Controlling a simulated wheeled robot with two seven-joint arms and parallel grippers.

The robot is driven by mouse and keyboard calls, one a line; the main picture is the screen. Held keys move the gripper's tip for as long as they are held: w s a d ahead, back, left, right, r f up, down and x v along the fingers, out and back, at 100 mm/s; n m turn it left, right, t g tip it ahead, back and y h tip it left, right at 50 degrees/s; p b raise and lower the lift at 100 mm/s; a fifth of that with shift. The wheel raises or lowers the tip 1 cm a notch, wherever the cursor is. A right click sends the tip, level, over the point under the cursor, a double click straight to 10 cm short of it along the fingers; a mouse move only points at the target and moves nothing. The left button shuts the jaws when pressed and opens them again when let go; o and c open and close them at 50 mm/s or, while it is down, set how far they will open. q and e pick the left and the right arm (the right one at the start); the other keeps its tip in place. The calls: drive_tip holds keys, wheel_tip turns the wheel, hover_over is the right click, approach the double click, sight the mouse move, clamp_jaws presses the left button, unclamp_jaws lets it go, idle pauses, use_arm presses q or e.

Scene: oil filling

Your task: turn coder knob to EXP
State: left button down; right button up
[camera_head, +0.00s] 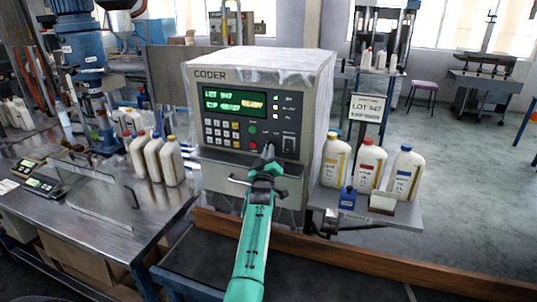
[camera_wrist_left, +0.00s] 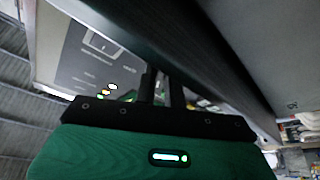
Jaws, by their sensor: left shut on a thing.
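The coder (camera_head: 210,75) is a grey box on a stand, with a lit green screen (camera_head: 234,101), a keypad and coloured buttons on its front. The screen reads LOT 947 on top, with an EXP line and READY below. My left gripper (camera_head: 268,152) reaches up to the lower right of this front panel, its fingers shut on the knob. The knob itself is hidden behind the fingertips, so its pointer cannot be read. In the left wrist view the two dark fingers (camera_wrist_left: 163,88) are close together, near the panel. My right gripper is not in view.
More bottles (camera_head: 153,158) stand on the metal table (camera_head: 100,222) at left.

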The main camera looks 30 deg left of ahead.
use_arm(q)
drive_tip(key=m, duration=0.1)
drive_tip(key=m+t+h+b, duration=0.1)
drive_tip(key=m, duration=0.1)
drive_tip(key=m+h+b, duration=0.1)
drive_tip(key=m, duration=0.1)
drive_tip(key=shift+a+f, duration=0.2)
drive_tip(key=shift+a, duration=0.05)
drive_tip(key=m+h, duration=0.1)
drive_tip(key=m, duration=0.1)
drive_tip(key=m+t+h+b, duration=0.1)
drive_tip(key=m+h, duration=0.1)
drive_tip(key=m, duration=0.1)
drive_tip(key=shift+s+a, duration=0.1)
drive_tip(key=shift+a, duration=0.05)
drive_tip(key=m+h, duration=0.1)
drive_tip(key=m, duration=0.3)
drive_tip(key=shift+a+h, duration=0.1)
drive_tip(key=shift+h, duration=0.3)
drive_tip(key=shift+a+r+m+h, duration=0.1)
drive_tip(key=shift+m+h, duration=0.6)
drive_tip(key=shift+m, duration=0.65)
drive_tip(key=shift+r+m+h, duration=0.1)
drive_tip(key=shift+m+h, duration=0.6)
drive_tip(key=shift+m, duration=0.65)
drive_tip(key=c, duration=1.5)
unclamp_jaws()
drive_tip(key=shift+s, duration=0.1)
